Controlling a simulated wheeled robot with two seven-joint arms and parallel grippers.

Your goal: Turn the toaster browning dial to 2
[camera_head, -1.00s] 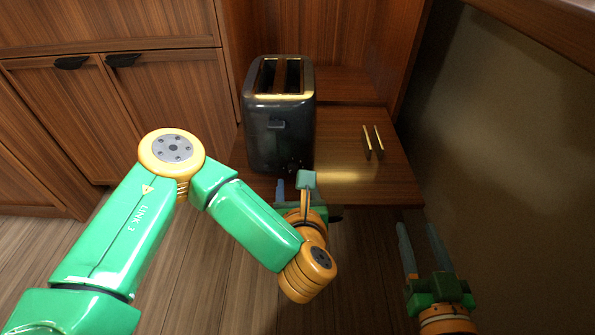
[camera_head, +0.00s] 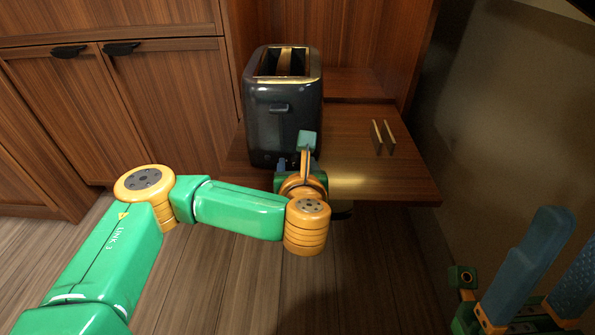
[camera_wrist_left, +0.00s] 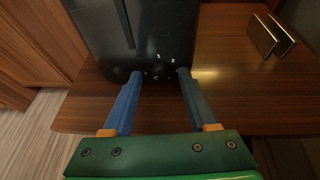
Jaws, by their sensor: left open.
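The dark, glossy toaster (camera_head: 282,125) stands upright on a wooden shelf, with its lever (camera_head: 280,107) on the front. My left gripper (camera_head: 293,162) is at the lower right of its front in the head view, its fingers mostly hidden by my wrist. In the left wrist view the browning dial (camera_wrist_left: 159,71) is a dark knob low on the toaster's front, with small white numerals 1 and 2 above it. The open blue fingers (camera_wrist_left: 160,77) lie either side of the dial; contact cannot be told. The dial's setting is unclear. My right gripper (camera_head: 568,235) is open and empty at lower right.
The wooden shelf (camera_head: 355,175) has bare room right of the toaster. Two thin upright slabs (camera_head: 383,137) stand there. Cabinet doors (camera_head: 155,105) with black handles are at the left, and a wall (camera_head: 500,120) is at the right.

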